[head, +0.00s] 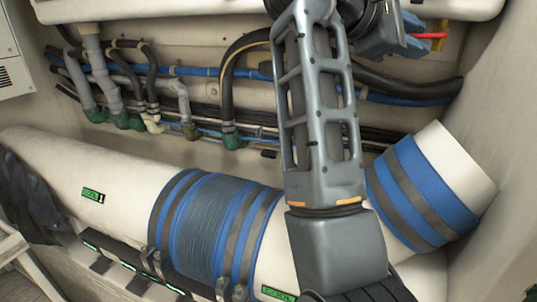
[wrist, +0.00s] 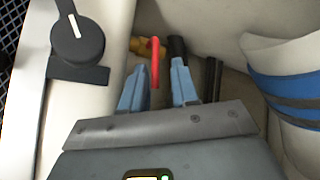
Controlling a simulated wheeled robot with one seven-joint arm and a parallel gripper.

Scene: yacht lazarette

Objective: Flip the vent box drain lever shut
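A red lever (wrist: 155,62) stands in the wrist view, joined at its top to a yellow fitting (wrist: 136,45); this looks like the drain lever. My gripper (wrist: 158,68) has two blue fingers set apart, one on each side of the lever. Gaps show between the lever and both fingers, so it is not gripped. In the head view the red lever (head: 432,36) shows at the upper right beside my gripper's blue fingers (head: 414,44). The vent box itself is not clearly seen.
A black round knob (wrist: 77,38) with a white mark is left of the gripper. A black hose end (wrist: 177,50) is close to the right finger. A large white pipe (head: 60,165) with blue bands crosses below. Several hoses (head: 190,72) line the wall.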

